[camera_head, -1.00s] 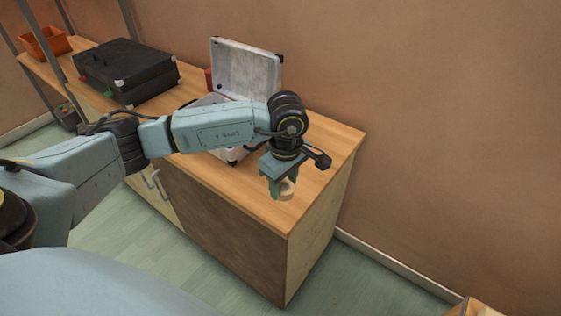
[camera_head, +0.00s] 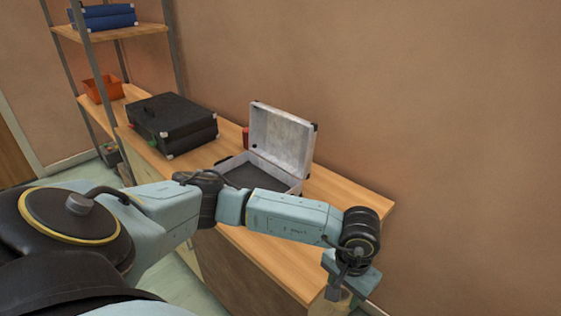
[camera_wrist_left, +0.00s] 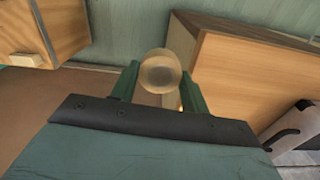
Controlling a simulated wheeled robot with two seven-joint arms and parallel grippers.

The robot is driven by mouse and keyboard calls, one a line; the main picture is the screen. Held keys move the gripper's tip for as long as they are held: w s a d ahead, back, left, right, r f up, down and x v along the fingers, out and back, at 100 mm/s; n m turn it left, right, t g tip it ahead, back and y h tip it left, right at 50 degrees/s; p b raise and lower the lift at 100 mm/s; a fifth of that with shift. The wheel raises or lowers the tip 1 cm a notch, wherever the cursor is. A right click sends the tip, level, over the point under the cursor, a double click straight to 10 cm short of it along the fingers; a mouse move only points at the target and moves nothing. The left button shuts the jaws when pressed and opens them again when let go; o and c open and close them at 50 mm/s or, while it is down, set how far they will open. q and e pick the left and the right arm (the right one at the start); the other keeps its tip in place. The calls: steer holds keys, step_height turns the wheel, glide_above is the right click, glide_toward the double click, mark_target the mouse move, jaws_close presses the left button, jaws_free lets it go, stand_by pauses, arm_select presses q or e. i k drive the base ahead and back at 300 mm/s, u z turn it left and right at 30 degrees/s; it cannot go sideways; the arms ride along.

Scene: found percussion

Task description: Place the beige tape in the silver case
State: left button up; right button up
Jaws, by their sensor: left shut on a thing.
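My left gripper (camera_head: 337,295) is shut on the beige tape, a round roll that shows clearly between the fingers in the left wrist view (camera_wrist_left: 160,72). In the head view the tape is mostly hidden by the gripper, low at the cabinet's near right corner. The silver case (camera_head: 283,140) stands open on the cabinet top, its pale lid upright at the back and its dark-lined base partly hidden behind my left forearm. A corner of the case also shows at the lower right of the left wrist view (camera_wrist_left: 299,142). My right gripper is not in view.
The wooden cabinet top (camera_head: 345,200) is clear to the right of the silver case. A closed black case (camera_head: 172,122) lies to its left, with an orange bin (camera_head: 103,88) farther left. A small red object (camera_head: 245,137) sits behind the silver case. A shelf (camera_head: 110,32) holds blue cases.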

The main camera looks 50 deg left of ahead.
mark_target(254, 186)
steer(key=z, duration=2.65)
steer(key=k, duration=2.3)
steer(key=u, duration=1.75)
steer(key=i, duration=0.45)
